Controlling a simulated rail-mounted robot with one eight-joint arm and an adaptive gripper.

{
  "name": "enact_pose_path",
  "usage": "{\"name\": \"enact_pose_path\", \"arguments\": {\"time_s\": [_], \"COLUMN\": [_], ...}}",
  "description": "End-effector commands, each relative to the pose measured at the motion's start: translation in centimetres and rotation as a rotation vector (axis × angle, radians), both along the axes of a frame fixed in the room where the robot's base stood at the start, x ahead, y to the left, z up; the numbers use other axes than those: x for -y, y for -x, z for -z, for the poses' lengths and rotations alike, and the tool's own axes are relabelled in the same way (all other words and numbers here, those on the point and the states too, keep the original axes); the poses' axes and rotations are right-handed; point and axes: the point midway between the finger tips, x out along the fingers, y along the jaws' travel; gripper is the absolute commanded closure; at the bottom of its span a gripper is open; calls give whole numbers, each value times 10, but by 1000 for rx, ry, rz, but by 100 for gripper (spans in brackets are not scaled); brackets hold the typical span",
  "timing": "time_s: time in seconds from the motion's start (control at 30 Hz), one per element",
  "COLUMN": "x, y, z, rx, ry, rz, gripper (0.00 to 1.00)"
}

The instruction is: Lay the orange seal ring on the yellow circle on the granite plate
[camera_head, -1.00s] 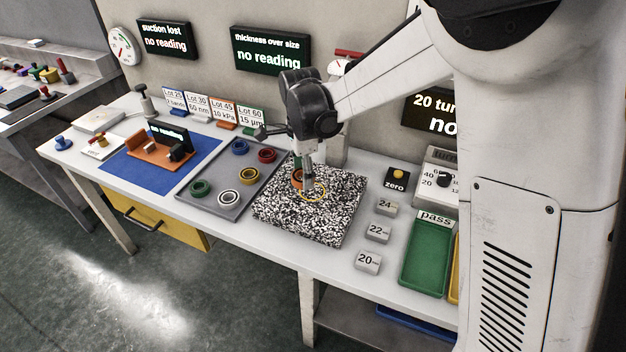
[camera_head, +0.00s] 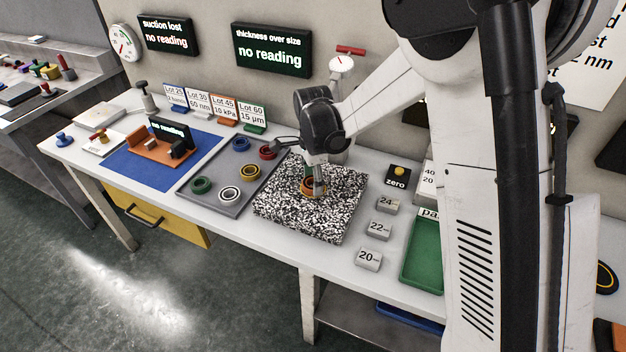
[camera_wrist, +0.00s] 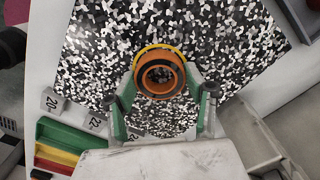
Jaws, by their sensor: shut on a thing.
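My gripper (camera_head: 314,182) is shut on the orange seal ring (camera_head: 309,191), over the middle of the black-and-white speckled granite plate (camera_head: 284,209). In the wrist view the orange ring (camera_wrist: 160,95) sits between the two green-sided fingers (camera_wrist: 162,82). The yellow circle (camera_wrist: 150,46) shows as an arc past the ring's far edge; the rest of it is hidden by the ring. The ring looks roughly flat and over the circle, a little toward its near side. I cannot tell whether it touches the plate.
Left of the plate, a grey tray (camera_head: 216,206) holds several rings in green, white, yellow, blue and red. Blocks marked 24, 22 and 20 (camera_head: 369,258) and a green tray (camera_head: 420,262) stand to the right. A red-handled device (camera_head: 342,66) stands behind.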

Motion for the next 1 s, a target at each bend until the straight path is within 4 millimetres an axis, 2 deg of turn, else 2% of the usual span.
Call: {"name": "enact_pose_path", "arguments": {"time_s": [0.07,0.1,0.23,0.47,0.63,0.77,1.0], "x": [0,0,0,0,0,0,0], "y": [0,0,0,0,0,0,0], "z": [4,3,2,2,-6,-27,-76], "rx": [0,0,0,0,0,0,0], "ry": [0,0,0,0,0,0,0], "rz": [0,0,0,0,0,0,0], "gripper": [80,48,33,33,33,33,33]}}
